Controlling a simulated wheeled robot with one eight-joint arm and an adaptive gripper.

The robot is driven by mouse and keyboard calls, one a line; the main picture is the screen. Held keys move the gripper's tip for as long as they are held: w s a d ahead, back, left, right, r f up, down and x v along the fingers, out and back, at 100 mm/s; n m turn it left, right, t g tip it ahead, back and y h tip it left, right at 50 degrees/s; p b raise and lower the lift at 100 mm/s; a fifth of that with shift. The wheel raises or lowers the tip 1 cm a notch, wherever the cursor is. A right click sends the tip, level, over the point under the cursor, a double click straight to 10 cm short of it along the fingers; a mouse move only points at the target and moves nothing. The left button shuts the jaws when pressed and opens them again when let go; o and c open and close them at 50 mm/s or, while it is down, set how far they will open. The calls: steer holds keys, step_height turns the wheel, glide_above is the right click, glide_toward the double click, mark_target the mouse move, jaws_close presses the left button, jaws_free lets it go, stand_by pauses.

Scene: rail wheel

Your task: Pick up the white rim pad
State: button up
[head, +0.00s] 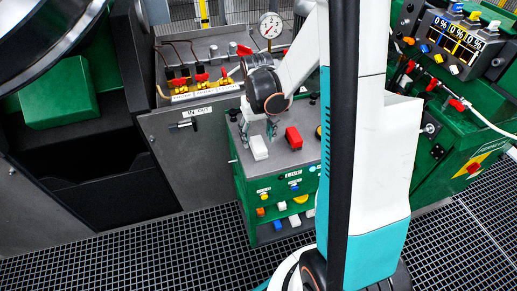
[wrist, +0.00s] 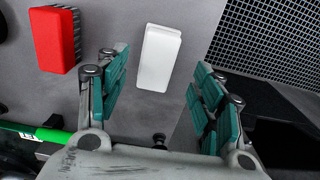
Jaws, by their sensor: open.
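The white rim pad (head: 258,148) is a small white block on the grey top of the green cabinet (head: 240,185). In the wrist view the white pad (wrist: 159,57) lies ahead of the gap between my fingers, nearer the left one. My gripper (wrist: 157,92) is open and empty, with teal-padded fingers. In the head view my gripper (head: 259,130) is just above the pad, pointing down. No contact with the pad shows.
A red block (head: 293,138) stands right of the pad in the head view; the red block (wrist: 54,40) is on the left in the wrist view. A pressure gauge (head: 271,26) and brass valves (head: 200,84) are behind. Grated floor (head: 150,259) lies in front.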

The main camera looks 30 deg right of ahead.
mark_target(259, 143)
steer(key=f+b, duration=0.1)
steer(key=f, duration=0.1)
steer(key=f+b, duration=0.1)
steer(key=f, duration=0.1)
steer(key=shift+d+f, duration=0.2)
steer(key=shift+f, duration=0.1)
steer(key=shift+c, duration=0.6)
steer(key=c, duration=1)
steer(key=shift+r, duration=0.2)
step_height(259, 143, up, 20)
steer(key=p, duration=0.7)
steer(key=shift+f, duration=0.1)
